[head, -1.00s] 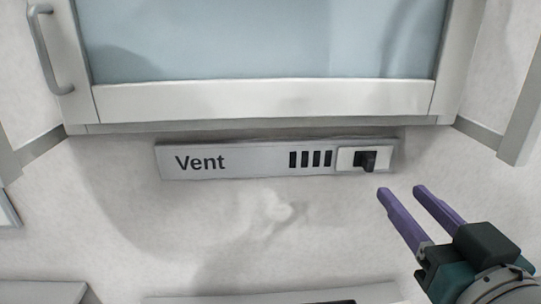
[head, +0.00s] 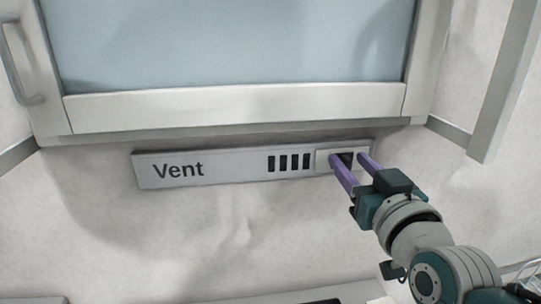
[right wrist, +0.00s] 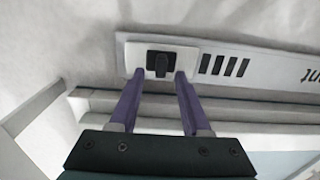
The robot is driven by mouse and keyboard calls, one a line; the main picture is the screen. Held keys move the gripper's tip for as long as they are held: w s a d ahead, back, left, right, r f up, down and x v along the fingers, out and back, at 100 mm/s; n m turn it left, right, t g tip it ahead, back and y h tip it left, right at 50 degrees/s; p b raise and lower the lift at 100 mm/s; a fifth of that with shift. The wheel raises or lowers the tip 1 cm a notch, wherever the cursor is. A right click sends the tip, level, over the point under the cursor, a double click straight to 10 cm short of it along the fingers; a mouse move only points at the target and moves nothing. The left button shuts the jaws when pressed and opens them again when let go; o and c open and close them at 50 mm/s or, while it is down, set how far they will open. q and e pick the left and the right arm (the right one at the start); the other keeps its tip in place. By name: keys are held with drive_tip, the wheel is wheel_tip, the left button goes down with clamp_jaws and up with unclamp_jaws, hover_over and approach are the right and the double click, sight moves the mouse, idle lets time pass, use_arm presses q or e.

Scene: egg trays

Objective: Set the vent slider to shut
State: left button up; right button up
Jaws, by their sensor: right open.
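The vent panel (head: 225,167) is a grey strip on the wall, with the word "Vent" at its left and several dark slots (head: 289,162) to the right of it. The vent slider is a black knob (right wrist: 159,64) on a white plate (right wrist: 126,52) at the panel's right end, with the slots showing open. My right gripper (head: 348,157) is open, its purple fingers reaching to the plate. In the right wrist view the fingertips (right wrist: 160,74) stand on either side of the knob, with gaps showing. In the head view the fingers partly hide the knob. My left gripper is not in view.
A cabinet with a pale blue front (head: 232,45) and a white lower rail (head: 235,107) is just above the panel. A vertical grey side piece (head: 503,85) stands at the right. The wall below the panel is clear.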

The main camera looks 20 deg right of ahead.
clamp_jaws()
idle(1.4)
